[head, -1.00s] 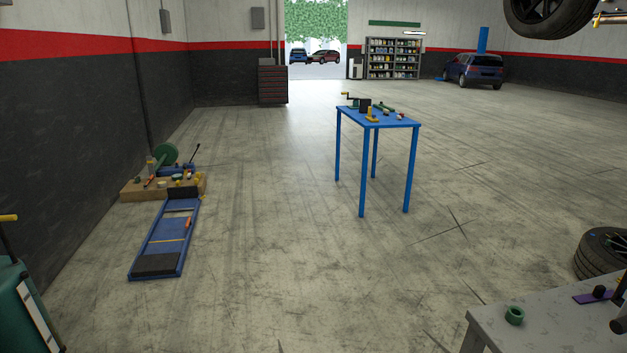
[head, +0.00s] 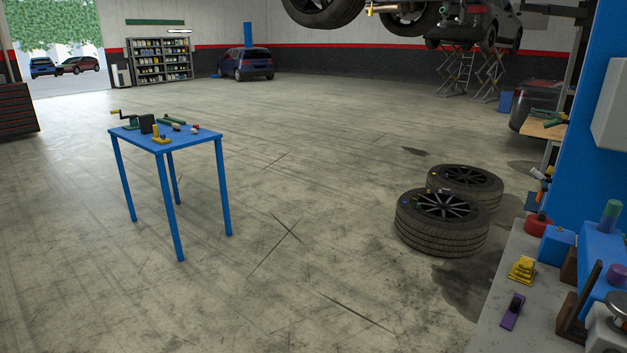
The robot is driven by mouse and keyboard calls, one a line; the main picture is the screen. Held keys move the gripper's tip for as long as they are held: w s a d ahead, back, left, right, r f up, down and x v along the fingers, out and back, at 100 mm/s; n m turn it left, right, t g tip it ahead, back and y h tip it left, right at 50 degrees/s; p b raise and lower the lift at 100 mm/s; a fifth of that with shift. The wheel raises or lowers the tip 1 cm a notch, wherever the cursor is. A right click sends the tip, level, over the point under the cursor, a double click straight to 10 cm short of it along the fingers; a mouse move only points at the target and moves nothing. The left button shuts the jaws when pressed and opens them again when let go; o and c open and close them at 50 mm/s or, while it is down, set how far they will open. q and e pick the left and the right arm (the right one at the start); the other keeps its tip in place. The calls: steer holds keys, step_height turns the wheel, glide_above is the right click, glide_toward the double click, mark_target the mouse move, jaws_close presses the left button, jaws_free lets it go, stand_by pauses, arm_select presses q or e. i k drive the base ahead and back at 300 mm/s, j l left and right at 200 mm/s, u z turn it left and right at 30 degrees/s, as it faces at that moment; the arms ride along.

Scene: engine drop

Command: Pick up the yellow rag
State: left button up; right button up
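A small yellow item (head: 522,269), crumpled or stacked in shape and likely the yellow rag, lies on the grey workbench (head: 490,335) at the lower right. A purple item with a black knob (head: 513,311) lies just in front of it. Another small yellow object (head: 161,134) sits on the blue table (head: 200,138) at left; it looks like a tool rather than cloth. Neither of my grippers is in view.
Two tires (head: 441,222) lie on the floor left of the workbench. A blue box (head: 556,246) and a blue post (head: 600,150) stand at the right. Several tools sit on the blue table. The floor between table and tires is open.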

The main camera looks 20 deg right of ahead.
mark_target(523, 272)
steer(key=i+z, duration=0.25)
steer(key=z, duration=0.25)
steer(key=i+j+z, duration=0.15)
steer(key=z, duration=0.3)
steer(key=i+j+z, duration=0.25)
steer(key=z, duration=0.25)
steer(key=i+j+z, duration=0.2)
steer(key=z, duration=0.25)
steer(key=i+j+z, duration=0.25)
steer(key=j+z, duration=0.25)
steer(key=j, duration=0.2)
